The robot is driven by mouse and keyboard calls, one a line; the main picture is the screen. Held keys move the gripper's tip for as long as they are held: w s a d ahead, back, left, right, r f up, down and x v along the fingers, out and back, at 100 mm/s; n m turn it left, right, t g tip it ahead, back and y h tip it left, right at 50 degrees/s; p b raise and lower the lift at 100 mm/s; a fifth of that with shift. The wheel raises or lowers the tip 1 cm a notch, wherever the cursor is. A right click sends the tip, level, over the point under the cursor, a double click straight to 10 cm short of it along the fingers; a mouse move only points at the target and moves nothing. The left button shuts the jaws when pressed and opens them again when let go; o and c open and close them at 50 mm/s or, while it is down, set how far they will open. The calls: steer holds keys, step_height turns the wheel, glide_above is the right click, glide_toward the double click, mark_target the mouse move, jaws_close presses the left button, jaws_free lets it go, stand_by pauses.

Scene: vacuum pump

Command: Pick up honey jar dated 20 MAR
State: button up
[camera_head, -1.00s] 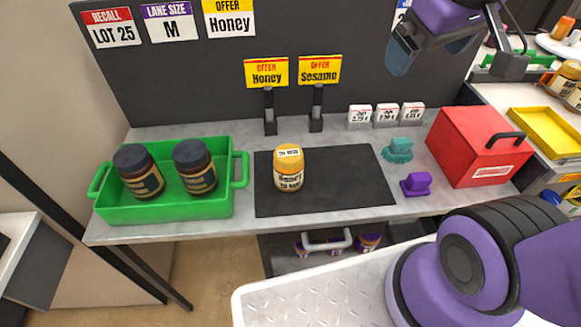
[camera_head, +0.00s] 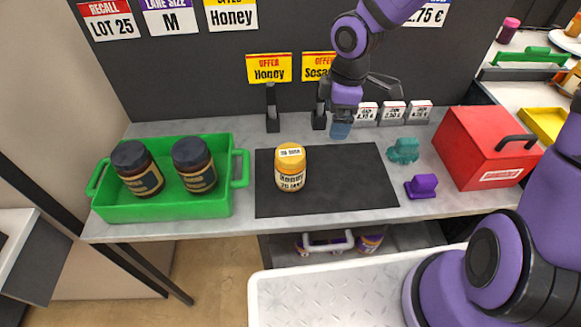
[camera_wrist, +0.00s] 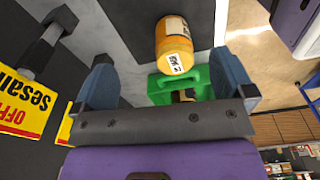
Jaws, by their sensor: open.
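My gripper (camera_head: 341,128) is above the back of the counter, behind and right of the jar, pointing down. In the wrist view my gripper (camera_wrist: 165,80) has its two blue fingers wide apart with nothing between them.
A green crate (camera_head: 160,208) at the left holds two dark jars. Teal (camera_head: 403,151) and purple (camera_head: 421,186) blocks and a red box (camera_head: 487,150) stand at the right. Sign stands (camera_head: 272,108) and price cards (camera_head: 393,112) line the back near my gripper.

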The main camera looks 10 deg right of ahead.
mark_target(290, 152)
steer(key=a+f+n+y, duration=0.1)
steer(key=a, duration=0.1)
steer(key=a+f+n+y, duration=0.1)
steer(key=a, duration=0.1)
steer(key=w+a+f+n+g+y, duration=0.1)
steer(key=a, duration=0.2)
steer(key=shift+n, duration=0.4)
steer(key=shift+y, duration=0.3)
steer(key=shift+s+x, duration=0.1)
steer(key=shift+x, duration=2.6)
steer(key=shift+s+x, duration=0.15)
steer(key=shift+x, duration=2.55)
steer(key=shift+d, duration=0.15)
steer(key=c, duration=1)
steer(key=shift+c, duration=0.2)
